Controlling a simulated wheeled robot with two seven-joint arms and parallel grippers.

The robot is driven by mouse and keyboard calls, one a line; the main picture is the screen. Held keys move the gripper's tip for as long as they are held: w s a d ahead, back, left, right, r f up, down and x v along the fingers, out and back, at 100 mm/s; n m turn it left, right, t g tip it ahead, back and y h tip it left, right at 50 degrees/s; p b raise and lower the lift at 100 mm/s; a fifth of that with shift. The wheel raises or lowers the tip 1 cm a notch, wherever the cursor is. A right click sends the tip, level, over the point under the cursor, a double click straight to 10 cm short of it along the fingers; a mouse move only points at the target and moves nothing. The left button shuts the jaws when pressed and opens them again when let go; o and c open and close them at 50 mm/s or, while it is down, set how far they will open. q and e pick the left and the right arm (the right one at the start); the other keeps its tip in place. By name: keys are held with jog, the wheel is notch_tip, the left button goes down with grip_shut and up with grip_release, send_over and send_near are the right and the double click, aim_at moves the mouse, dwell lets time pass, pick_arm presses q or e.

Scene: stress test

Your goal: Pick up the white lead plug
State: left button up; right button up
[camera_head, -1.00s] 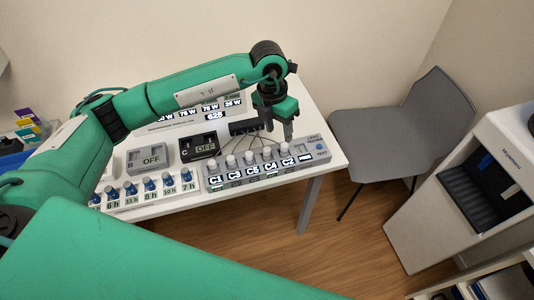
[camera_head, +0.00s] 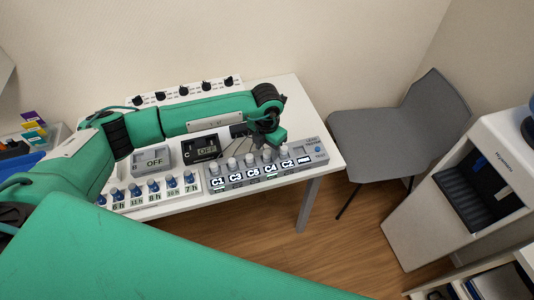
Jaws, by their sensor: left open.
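A grey lead tester (camera_head: 304,169) lies along the front right of the white table, with a row of labels C1, C3, C5, C4 and C2. A small pale plug-like piece stands above each label, such as the one at C5 (camera_head: 249,159). Thin dark leads run behind them. I cannot tell which piece is the white lead plug. My left gripper (camera_head: 272,143) is open and points down just behind the C4 and C2 pieces. Its fingertips are small and dark, and I cannot tell whether they touch anything. My right gripper is out of view.
Grey box B (camera_head: 153,159) and black box C (camera_head: 202,148), both reading OFF, stand left of the tester. Blue-topped knobs (camera_head: 154,186) line the front left. A panel with black knobs (camera_head: 183,91) is behind my arm. A grey chair (camera_head: 385,140) stands right.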

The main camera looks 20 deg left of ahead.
aim_at(267, 157)
pick_arm(q)
jog(key=shift+f+p, duration=0.3)
jog(key=shift+f, duration=1.15)
grip_shut()
